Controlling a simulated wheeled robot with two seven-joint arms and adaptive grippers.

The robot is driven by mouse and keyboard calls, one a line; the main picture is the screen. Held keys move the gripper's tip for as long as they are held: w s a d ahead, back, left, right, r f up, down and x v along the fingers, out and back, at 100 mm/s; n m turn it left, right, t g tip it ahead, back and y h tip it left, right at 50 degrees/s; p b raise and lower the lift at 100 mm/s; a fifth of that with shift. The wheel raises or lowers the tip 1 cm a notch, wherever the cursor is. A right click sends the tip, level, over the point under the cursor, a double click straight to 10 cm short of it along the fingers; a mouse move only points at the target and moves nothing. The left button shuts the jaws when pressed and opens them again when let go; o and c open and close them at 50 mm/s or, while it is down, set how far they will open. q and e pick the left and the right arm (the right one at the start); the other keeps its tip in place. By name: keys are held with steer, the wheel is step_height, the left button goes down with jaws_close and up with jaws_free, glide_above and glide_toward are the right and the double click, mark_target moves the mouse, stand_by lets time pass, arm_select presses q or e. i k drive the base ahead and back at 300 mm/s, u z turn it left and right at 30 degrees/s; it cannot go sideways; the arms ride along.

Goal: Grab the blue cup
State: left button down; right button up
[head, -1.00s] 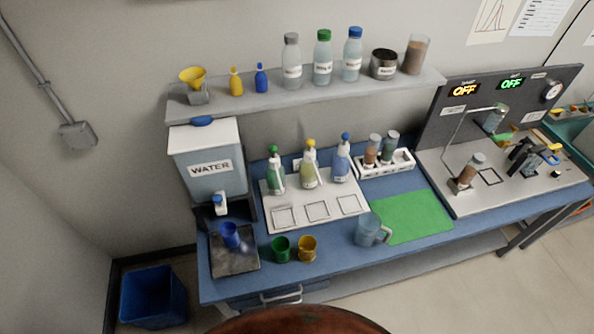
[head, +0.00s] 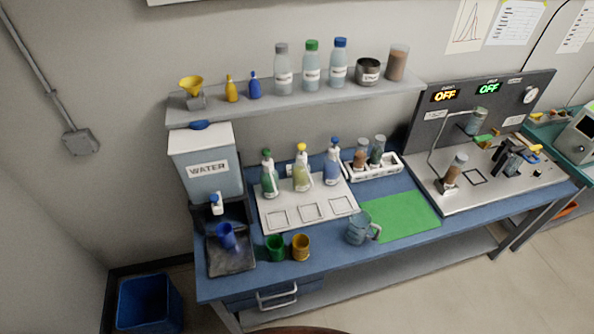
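The blue cup (head: 226,237) stands upright on the dark tray (head: 232,262) below the tap of the white WATER dispenser (head: 207,168). It is at the left end of the blue workbench. A green cup (head: 275,247) and a yellow cup (head: 301,247) stand to its right on the bench. Neither of my grippers is in the head view, and nothing is touching the blue cup.
A clear jug (head: 358,228) stands by the green mat (head: 400,216). Spray bottles stand behind on a white board (head: 300,222). A shelf (head: 300,98) with bottles hangs above. A blue bin (head: 148,304) is on the floor at left.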

mark_target(225, 232)
steer(key=u, duration=2.6)
steer(key=k, duration=1.25)
steer(key=z, duration=2.1)
